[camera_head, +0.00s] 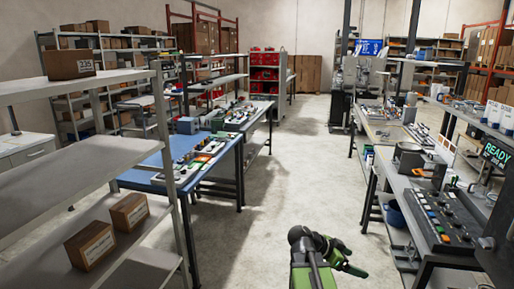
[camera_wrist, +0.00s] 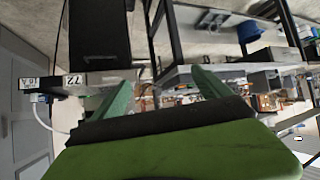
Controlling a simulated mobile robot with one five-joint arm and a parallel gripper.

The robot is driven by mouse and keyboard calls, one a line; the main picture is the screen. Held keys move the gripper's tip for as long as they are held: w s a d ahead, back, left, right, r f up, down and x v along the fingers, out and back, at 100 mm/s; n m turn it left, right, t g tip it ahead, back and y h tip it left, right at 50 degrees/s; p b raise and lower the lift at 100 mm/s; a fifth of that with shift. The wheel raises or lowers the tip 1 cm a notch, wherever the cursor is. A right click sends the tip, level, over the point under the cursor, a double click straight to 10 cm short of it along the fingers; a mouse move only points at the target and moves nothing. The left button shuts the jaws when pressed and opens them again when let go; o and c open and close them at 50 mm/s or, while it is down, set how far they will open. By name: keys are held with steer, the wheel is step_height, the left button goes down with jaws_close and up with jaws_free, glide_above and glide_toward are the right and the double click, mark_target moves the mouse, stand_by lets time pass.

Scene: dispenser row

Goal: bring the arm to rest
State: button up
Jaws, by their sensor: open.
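My green arm ends in my gripper (camera_head: 352,262), low in the head view over the floor of the aisle. It is empty there and apart from the benches. In the wrist view two green fingers of my gripper (camera_wrist: 160,90) stand apart with nothing held between them. The workbench on the right (camera_head: 412,205) is beside my gripper in the head view. In the wrist view a bench crowded with small items shows beyond the fingers, tilted in the picture.
A blue-topped bench (camera_head: 140,158) stands left of the aisle. Grey shelving (camera_head: 70,158) with cardboard boxes (camera_head: 90,245) is at the near left. The concrete floor (camera_head: 295,180) between is clear.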

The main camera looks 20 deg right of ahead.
steer(key=w+a+f+n+y, duration=0.1)
steer(key=a+f+n+y, duration=0.2)
steer(key=a, duration=0.9)
steer(key=w+a+f+n+t+y, duration=0.1)
steer(key=a+f+n+y, duration=0.2)
steer(key=a+n, duration=0.7)
steer(key=w+a+f+n+t+y, duration=0.1)
steer(key=a+f+n+y, duration=0.3)
steer(key=a, duration=0.9)
steer(key=shift+w+a+n+y, duration=0.4)
steer(key=shift+w+n, duration=0.1)
steer(key=shift+n, duration=0.7)
